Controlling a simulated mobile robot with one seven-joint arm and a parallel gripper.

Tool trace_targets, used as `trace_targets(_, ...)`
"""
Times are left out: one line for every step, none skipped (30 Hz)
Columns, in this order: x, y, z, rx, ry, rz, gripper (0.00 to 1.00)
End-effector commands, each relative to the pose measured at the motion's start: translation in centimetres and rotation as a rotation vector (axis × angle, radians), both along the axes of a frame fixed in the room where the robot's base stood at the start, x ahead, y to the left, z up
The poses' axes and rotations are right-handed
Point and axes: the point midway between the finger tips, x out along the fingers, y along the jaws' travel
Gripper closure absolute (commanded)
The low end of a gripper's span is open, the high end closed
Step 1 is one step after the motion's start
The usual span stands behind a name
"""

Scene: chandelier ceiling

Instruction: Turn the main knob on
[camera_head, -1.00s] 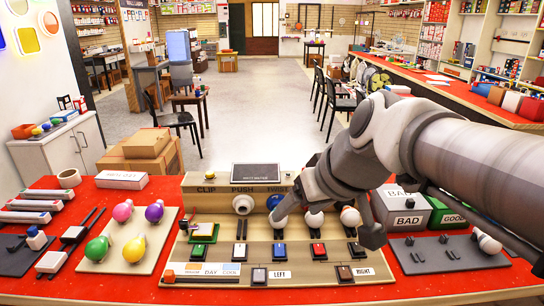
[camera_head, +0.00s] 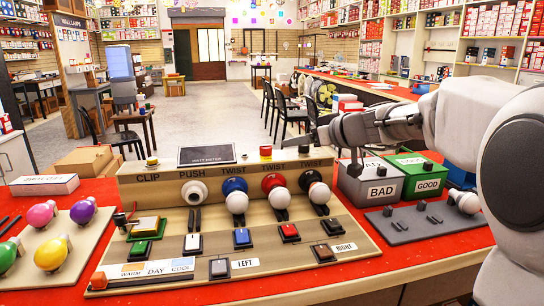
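A beige test panel (camera_head: 128,197) stands on the red counter, with sockets labelled CLIP, PUSH and TWIST. No label reads "main". A red knob on a yellow base (camera_head: 266,152) sits on the panel's top edge, right of the watt meter (camera_head: 206,155). A small yellow-and-dark knob (camera_head: 151,160) sits at the top left edge. I cannot tell which one is the main knob. My gripper (camera_head: 318,128) hangs above and behind the panel's right end, right of the red knob and apart from it. It is small and seen side-on, so its opening is unclear.
White bulbs fill the twist sockets, including a blue one (camera_head: 235,192). Rocker switches (camera_head: 242,238) line the front. Grey BAD (camera_head: 371,184) and green GOOD (camera_head: 421,178) boxes stand right, below my arm. Coloured bulbs (camera_head: 50,252) lie on a left board. Open floor lies beyond.

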Motion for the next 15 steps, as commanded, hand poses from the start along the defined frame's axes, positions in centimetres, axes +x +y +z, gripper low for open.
trace_targets(0.3,0.2,-0.1,0.001,-0.002,0.001,0.26)
trace_targets(0.5,0.3,-0.2,0.000,-0.001,0.002,0.26)
trace_targets(0.8,0.6,-0.4,0.000,0.000,0.003,0.26)
trace_targets(1.1,0.8,-0.6,0.001,0.000,0.004,0.26)
trace_targets(1.4,1.1,-0.7,0.001,0.000,0.004,0.26)
trace_targets(1.9,1.4,-1.0,0.001,0.001,0.004,0.26)
trace_targets(2.4,1.7,-1.3,0.002,0.002,0.004,0.26)
trace_targets(2.8,2.0,-1.4,0.001,0.002,0.005,0.26)
trace_targets(3.4,2.5,-1.8,0.000,0.003,0.005,0.26)
trace_targets(3.9,2.8,-2.0,0.001,0.003,0.006,0.26)
trace_targets(4.4,3.1,-2.3,0.000,0.003,0.005,0.26)
trace_targets(5.0,3.5,-2.5,0.000,0.003,0.005,0.26)
trace_targets(5.4,3.9,-2.8,0.001,0.003,0.006,0.26)
trace_targets(5.9,4.1,-3.0,0.000,0.002,0.005,0.26)
trace_targets(6.5,4.5,-3.3,0.000,0.003,0.005,0.26)
